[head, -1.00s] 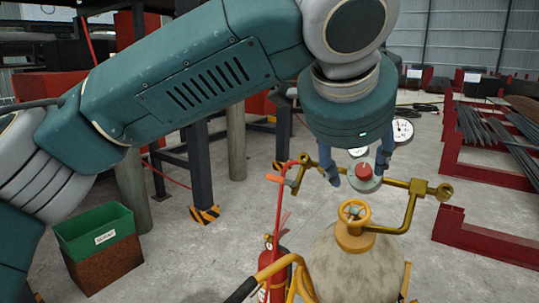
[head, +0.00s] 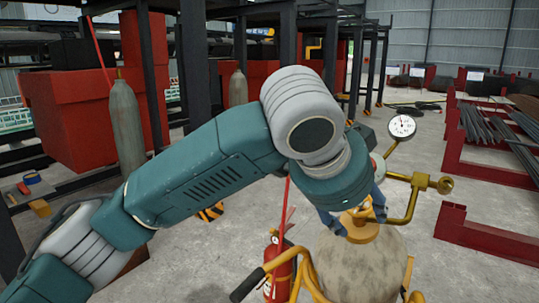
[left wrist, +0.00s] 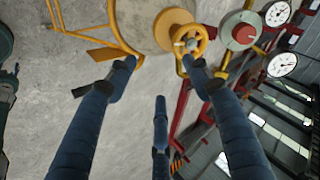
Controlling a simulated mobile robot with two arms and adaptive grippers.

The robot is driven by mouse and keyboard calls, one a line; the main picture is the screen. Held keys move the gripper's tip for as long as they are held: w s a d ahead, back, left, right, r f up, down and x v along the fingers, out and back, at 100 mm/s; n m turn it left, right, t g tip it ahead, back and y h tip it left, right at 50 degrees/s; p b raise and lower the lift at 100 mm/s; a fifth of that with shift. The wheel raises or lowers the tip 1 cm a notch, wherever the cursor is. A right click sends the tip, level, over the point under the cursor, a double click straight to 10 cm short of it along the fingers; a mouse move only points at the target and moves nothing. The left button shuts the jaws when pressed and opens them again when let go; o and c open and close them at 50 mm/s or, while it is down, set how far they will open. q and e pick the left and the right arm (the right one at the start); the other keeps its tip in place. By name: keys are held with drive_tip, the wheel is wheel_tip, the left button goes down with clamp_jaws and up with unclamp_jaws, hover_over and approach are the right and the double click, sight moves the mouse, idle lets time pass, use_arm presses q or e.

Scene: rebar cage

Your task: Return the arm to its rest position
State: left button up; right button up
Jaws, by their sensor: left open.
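My left arm (head: 215,160) reaches in from the left, bent at a grey joint. Its gripper (head: 355,222) hangs over the yellow handwheel (head: 360,234) on top of the beige tank (head: 352,268) and partly hides it. In the left wrist view the blue fingers of the gripper (left wrist: 158,66) are spread apart with nothing between them. The handwheel (left wrist: 187,40) shows there just beyond the right fingertip; I cannot tell whether they touch. My right gripper is not in view.
A brass pipe (head: 412,200) with a round gauge (head: 402,127) stands right of the gripper. The red knob (left wrist: 243,33) shows in the wrist view. A red extinguisher (head: 278,268) stands left of the tank. Red racks (head: 490,240) are at right. Floor between is clear.

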use_arm(q)
drive_tip(key=s+a+f+n, duration=0.2)
drive_tip(key=a+f+n, duration=0.15)
drive_tip(key=f, duration=0.65)
drive_tip(key=s+a+f+n, duration=0.1)
drive_tip(key=a+f+n, duration=0.3)
drive_tip(key=f, duration=0.7)
drive_tip(key=s+a+f+n, duration=0.2)
drive_tip(key=a+f, duration=0.4)
drive_tip(key=f, duration=0.4)
drive_tip(key=s+a+f+n+g+y, duration=0.1)
drive_tip(key=s+a+f+n+y, duration=0.2)
drive_tip(key=s+a+f, duration=0.65)
drive_tip(key=s+a+f+n+g+y, duration=0.25)
drive_tip(key=s+a+f, duration=0.35)
drive_tip(key=s+a, duration=0.5)
wheel_tip(320, 180, down, 27)
drive_tip(key=s+a, duration=0.1)
drive_tip(key=s, duration=0.1)
drive_tip(key=s+a+f+g, duration=0.1)
drive_tip(key=s+a+f, duration=0.2)
drive_tip(key=s+f, duration=1.2)
drive_tip(key=shift+s+a+f+g, duration=0.2)
drive_tip(key=shift+s+g, duration=0.15)
drive_tip(key=shift+s, duration=0.3)
